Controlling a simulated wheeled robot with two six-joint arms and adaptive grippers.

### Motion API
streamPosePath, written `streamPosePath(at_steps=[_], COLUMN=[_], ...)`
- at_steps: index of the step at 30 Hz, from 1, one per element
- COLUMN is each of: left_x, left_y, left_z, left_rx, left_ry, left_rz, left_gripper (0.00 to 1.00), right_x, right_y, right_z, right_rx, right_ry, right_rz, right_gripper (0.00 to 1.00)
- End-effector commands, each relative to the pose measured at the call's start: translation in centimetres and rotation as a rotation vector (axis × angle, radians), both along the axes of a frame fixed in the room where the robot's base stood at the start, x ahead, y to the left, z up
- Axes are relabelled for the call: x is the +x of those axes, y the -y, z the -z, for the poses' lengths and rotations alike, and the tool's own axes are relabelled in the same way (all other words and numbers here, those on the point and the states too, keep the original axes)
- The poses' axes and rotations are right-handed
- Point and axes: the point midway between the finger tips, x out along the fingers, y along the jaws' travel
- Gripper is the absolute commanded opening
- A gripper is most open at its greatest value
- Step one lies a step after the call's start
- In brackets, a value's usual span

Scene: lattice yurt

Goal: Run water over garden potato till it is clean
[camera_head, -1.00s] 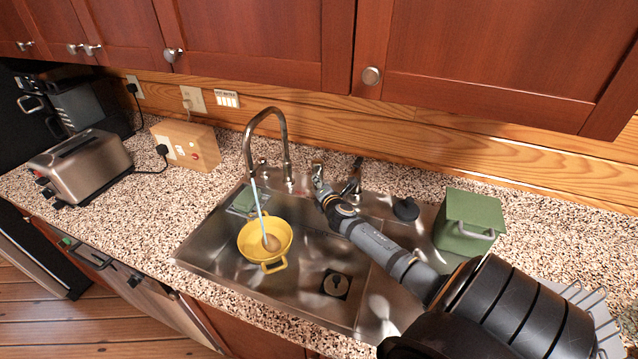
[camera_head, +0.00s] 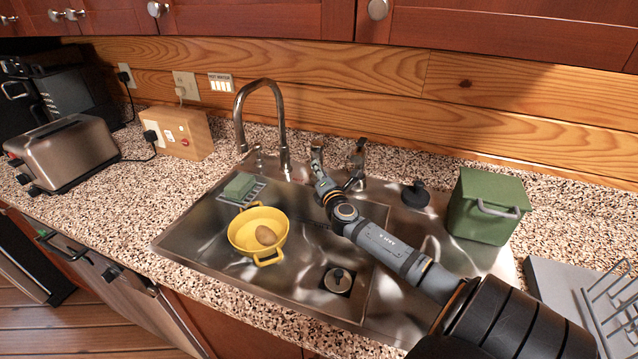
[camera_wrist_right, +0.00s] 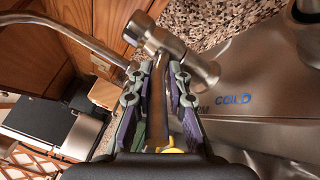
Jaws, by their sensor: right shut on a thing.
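A brown potato (camera_head: 266,236) lies in a yellow two-handled colander (camera_head: 240,244) in the left basin of the sink (camera_head: 305,290). The curved chrome faucet (camera_head: 240,120) stands behind it, and no water stream shows from its spout. My right gripper (camera_head: 317,168) is at a metal tap handle (camera_head: 317,148) right of the spout. In the right wrist view, my right gripper (camera_wrist_right: 157,95) is shut with the metal tap lever (camera_wrist_right: 159,85) between its fingers. The fingers hide part of the lever. My left gripper is not in view.
A green sponge (camera_head: 239,185) sits on a small rack left of the faucet. A black plug (camera_head: 416,194) and a green bin (camera_head: 487,206) stand to the right. A toaster (camera_head: 70,155) and a wooden socket box (camera_head: 178,132) are at left. A dish rack (camera_head: 615,310) is at far right.

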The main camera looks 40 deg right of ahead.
Motion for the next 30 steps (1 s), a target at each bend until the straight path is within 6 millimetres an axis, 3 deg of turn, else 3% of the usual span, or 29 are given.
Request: streamPosePath(at_steps=[11,12,16,26,30], left_x=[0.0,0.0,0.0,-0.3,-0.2], left_y=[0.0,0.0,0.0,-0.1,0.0], left_z=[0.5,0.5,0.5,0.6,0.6], left_rx=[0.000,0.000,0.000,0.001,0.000], left_ry=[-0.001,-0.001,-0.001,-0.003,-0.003], left_rz=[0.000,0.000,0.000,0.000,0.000], left_gripper=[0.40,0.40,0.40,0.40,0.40], right_x=[0.1,0.1,0.1,-0.2,-1.8], right_y=[-0.1,-0.1,-0.1,-0.1,-0.9], right_z=[-0.8,-0.8,-0.7,-0.2,0.0], right_rx=[-0.017,-0.017,-0.016,-0.012,-0.015], right_ry=[0.021,0.021,0.019,0.013,0.009], right_rz=[-0.002,-0.002,-0.002,0.000,-0.003], right_gripper=[0.00,0.18,0.36,0.36,0.36])
